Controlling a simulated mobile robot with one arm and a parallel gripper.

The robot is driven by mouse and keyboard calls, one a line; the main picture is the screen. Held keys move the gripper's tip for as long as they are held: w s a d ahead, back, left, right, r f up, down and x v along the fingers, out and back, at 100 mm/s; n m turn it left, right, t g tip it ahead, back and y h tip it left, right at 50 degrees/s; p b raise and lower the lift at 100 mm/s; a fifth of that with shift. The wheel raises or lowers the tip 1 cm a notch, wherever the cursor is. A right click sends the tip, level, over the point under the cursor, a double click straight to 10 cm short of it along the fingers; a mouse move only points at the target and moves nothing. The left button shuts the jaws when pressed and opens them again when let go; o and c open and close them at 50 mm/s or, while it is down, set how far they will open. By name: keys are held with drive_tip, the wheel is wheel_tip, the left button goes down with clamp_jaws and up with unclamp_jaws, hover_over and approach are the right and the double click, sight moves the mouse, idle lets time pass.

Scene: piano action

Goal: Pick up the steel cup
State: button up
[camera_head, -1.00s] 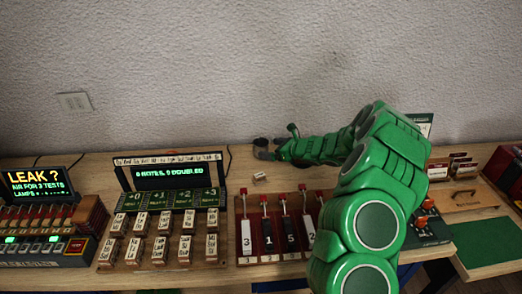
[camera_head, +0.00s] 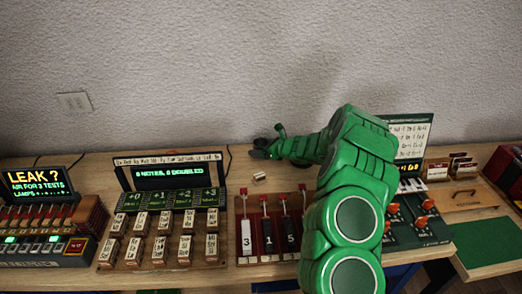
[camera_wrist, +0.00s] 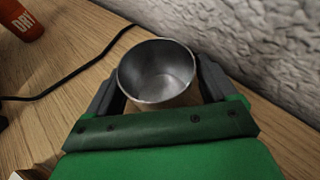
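The steel cup (camera_wrist: 158,72) stands upright on the wooden table in the wrist view, its round open mouth facing me. It looks empty inside. My gripper (camera_wrist: 157,75) has one dark finger on each side of the cup, close to its rim. Narrow gaps show beside the lower part of the cup, so the fingers look open around it; contact at the tips is unclear. In the head view my gripper (camera_head: 263,146) is at the back of the table near the wall, and the cup is mostly hidden there by the fingers.
A black cable (camera_wrist: 75,80) runs over the table beside the cup. The textured wall (camera_wrist: 255,40) is close on the right in the wrist view. An orange can (camera_wrist: 20,20) stands at its upper left. A small pale block (camera_head: 259,177) lies in front of my gripper.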

drive_tip(key=c, duration=0.8)
drive_tip(key=shift+r, duration=0.15)
